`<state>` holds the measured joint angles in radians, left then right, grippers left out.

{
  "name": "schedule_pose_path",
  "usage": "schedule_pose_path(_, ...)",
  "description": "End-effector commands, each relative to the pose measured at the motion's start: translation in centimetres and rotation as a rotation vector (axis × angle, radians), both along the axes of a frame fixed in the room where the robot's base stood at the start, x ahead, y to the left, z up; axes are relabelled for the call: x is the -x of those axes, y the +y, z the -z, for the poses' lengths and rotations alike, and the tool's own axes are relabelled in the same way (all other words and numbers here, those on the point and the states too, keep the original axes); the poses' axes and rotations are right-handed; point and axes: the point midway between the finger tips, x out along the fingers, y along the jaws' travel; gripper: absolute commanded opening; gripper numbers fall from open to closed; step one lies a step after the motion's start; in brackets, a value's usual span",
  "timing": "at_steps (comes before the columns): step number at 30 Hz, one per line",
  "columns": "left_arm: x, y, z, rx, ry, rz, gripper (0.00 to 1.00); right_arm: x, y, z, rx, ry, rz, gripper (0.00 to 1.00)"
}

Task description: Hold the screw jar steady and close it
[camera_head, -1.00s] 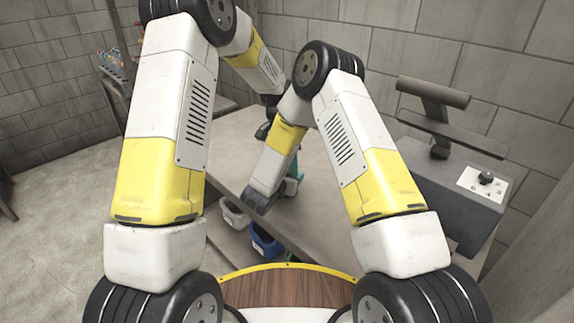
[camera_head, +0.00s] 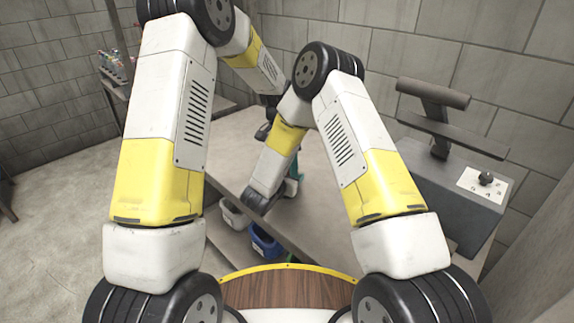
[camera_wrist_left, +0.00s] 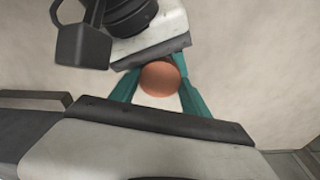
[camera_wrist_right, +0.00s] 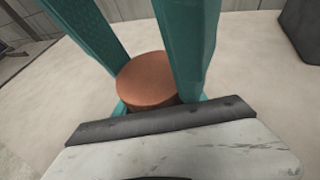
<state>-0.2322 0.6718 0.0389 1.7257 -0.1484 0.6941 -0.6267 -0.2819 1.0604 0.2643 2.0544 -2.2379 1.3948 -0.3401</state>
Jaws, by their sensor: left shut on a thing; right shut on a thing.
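The screw jar shows as a round orange-brown lid (camera_wrist_left: 159,78) between teal fingers in the left wrist view. The lid (camera_wrist_right: 147,78) also shows from above in the right wrist view; the jar body below it is mostly hidden. My left gripper (camera_head: 293,180) is partly behind my right forearm in the head view, with teal fingers near the table edge. It is shut on the jar. My right gripper (camera_wrist_right: 150,70) has its teal fingers on either side of the lid and is shut on it. Lid and jar are together; how tightly cannot be seen.
The table (camera_head: 232,150) has bare surface around the hands. A white bin (camera_head: 233,217) and a blue bin (camera_head: 265,242) stand below its front edge. A grey machine with a knob panel (camera_head: 484,187) stands at the right. A rack of bottles (camera_head: 115,68) is at the far left.

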Motion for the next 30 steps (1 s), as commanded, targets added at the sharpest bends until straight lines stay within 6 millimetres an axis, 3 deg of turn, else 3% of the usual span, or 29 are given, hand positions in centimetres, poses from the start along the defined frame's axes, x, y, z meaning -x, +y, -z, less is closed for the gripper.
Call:
schedule_pose_path(26, 0.41, -0.25, 1.14, 0.0, 0.007, 0.006, 0.18, -0.26, 0.55, -0.68, -0.001, -0.014, -0.009, 0.0)
schedule_pose_path(27, 0.39, -0.24, 1.14, 0.0, 0.007, 0.006, 0.62, -0.26, 0.57, -0.68, -0.001, -0.014, -0.01, 0.0)
schedule_pose_path(30, 0.37, -0.21, 1.14, 0.0, 0.007, 0.005, 0.62, -0.26, 0.61, -0.69, -0.001, -0.014, -0.01, 0.0)
